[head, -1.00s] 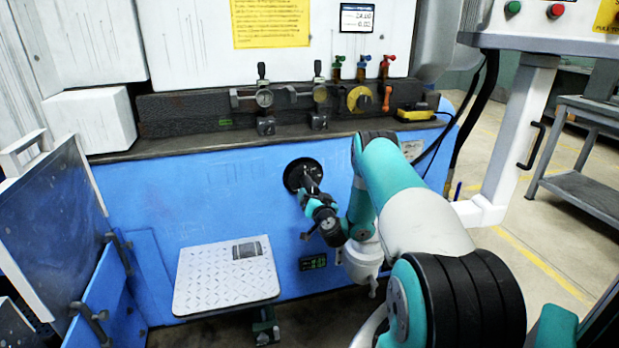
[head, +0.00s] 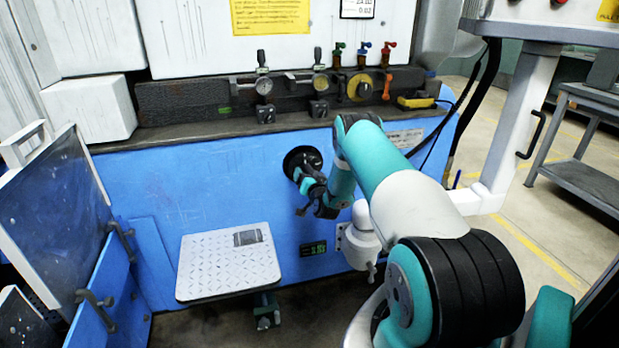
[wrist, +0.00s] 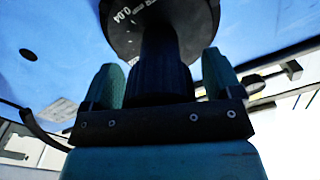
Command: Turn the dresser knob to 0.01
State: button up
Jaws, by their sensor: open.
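The dresser knob is a black round dial (head: 296,157) on the blue front of the machine, and its disc (wrist: 150,14) in the wrist view bears the white mark 0.04. A dark ribbed grip (wrist: 160,70) stands out from the disc. My gripper (wrist: 162,80) is open, with one teal finger on each side of the ribbed grip. The left finger shows a gap to the grip, and the right one is close beside it; I cannot tell whether it touches. In the head view my gripper (head: 301,176) is at the dial and covers part of it.
A white tread plate (head: 225,265) juts out at lower left. A dark ledge with gauges (head: 264,86) and coloured valves runs above. A white post (head: 515,130) stands at right.

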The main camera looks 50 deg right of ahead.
jog(key=shift+c, duration=0.5)
jog(key=c, duration=0.8)
jog(key=shift+c, duration=0.2)
jog(key=shift+m, duration=0.4)
jog(key=m+b, duration=0.2)
jog(key=m, duration=0.1)
jog(key=shift+f, duration=0.1)
jog(key=shift+m+b, duration=0.35)
jog(key=shift+m, duration=1.65)
jog(key=o, duration=0.9)
